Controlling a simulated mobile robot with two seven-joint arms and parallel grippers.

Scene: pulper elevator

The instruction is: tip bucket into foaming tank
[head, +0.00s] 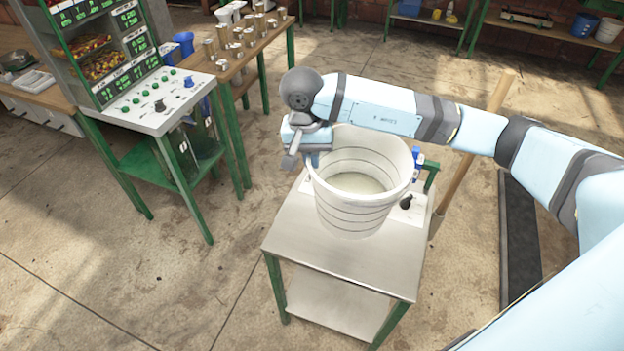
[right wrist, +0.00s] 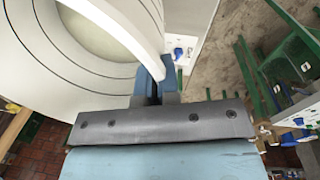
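The white bucket (head: 353,212), ringed with thin dark lines, is upright over the steel-topped stand (head: 300,247). Pale contents show inside it. I cannot tell whether its base touches the top. My right arm reaches across behind the bucket, and my right gripper (head: 312,158) is at its left rim. In the right wrist view, the blue fingers (right wrist: 155,88) lie on either side of the wall of the bucket (right wrist: 45,50), close together, and appear shut on its rim. The fingertips are partly hidden. My left gripper is not in view. I cannot identify a foaming tank.
A control console (head: 160,103) on a green frame stands at left. Behind it, a wooden bench (head: 245,62) holds several metal cups. A wooden-handled tool (head: 480,137) leans behind the stand at right. Open concrete floor (head: 150,270) lies at front left.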

